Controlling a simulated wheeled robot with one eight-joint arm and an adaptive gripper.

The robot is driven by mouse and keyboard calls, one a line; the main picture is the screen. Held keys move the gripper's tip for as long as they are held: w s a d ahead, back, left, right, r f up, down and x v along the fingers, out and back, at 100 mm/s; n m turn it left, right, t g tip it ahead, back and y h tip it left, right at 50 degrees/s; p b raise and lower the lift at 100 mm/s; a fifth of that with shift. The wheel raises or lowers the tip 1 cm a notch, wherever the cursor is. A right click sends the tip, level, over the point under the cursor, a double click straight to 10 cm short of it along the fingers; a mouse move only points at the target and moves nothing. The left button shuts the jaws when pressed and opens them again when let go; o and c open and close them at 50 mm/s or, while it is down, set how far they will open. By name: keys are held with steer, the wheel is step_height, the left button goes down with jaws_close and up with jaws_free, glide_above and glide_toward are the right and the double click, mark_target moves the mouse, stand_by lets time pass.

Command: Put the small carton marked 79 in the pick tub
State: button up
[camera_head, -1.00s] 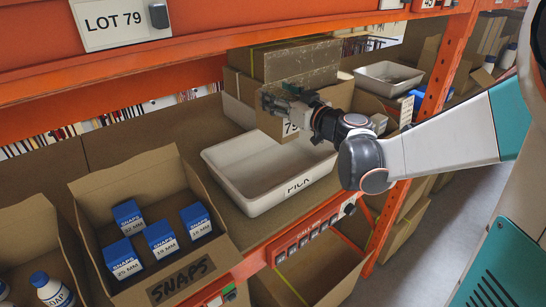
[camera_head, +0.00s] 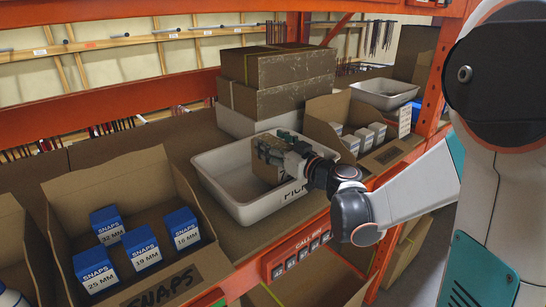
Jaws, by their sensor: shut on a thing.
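The small carton (camera_head: 266,167) is brown, with a partly covered label on which a 7 shows. It is inside the outline of the white pick tub (camera_head: 222,196), toward the tub's right side. My gripper (camera_head: 270,150) is shut on the carton, with its fingers across the carton's upper part. The wrist comes in from the right over the tub's front right edge. I cannot tell whether the carton's bottom touches the tub floor. The tub's front lettering is partly hidden by my wrist.
An open SNAPS carton (camera_head: 179,272) with several blue boxes stands to the left. Stacked brown cartons (camera_head: 283,70) stand behind the tub. An open carton of white boxes (camera_head: 389,152) is to the right. An orange upright (camera_head: 437,75) rises at the right.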

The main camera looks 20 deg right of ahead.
steer(key=shift+f+b, duration=0.35)
steer(key=shift+f, duration=0.65)
steer(key=shift+f, duration=0.15)
steer(key=o, duration=1.8)
steer(key=shift+c, duration=0.2)
steer(key=v, duration=1.2)
steer(key=shift+b, duration=0.45)
